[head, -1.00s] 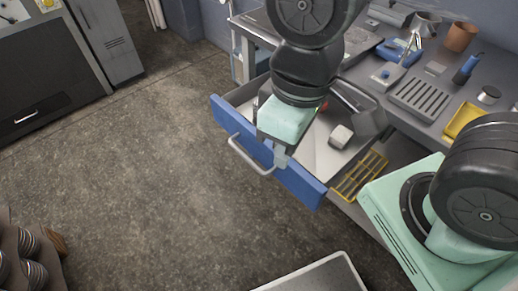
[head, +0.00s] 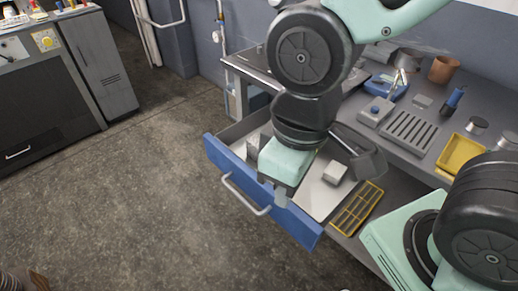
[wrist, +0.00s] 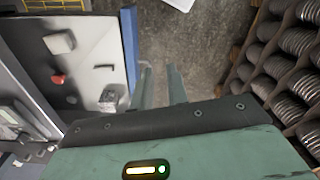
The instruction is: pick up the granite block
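A speckled grey block, which looks like the granite block (wrist: 108,98), lies in the open blue-fronted drawer (head: 265,194). It shows in the head view (head: 253,146) just behind my arm, partly covered. My gripper (wrist: 160,68) has its two fingers apart with nothing between them. In the head view its fingertips (head: 281,198) are over the drawer's blue front. In the wrist view the block is left of the fingers, past the drawer's edge, not touching them.
A pale block (head: 335,172) and a small red object (wrist: 57,79) also lie in the drawer. A yellow rack (head: 356,208) is to the drawer's right. The workbench above holds a slotted grey tray (head: 409,127) and a yellow bin (head: 460,154). The floor in front is clear.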

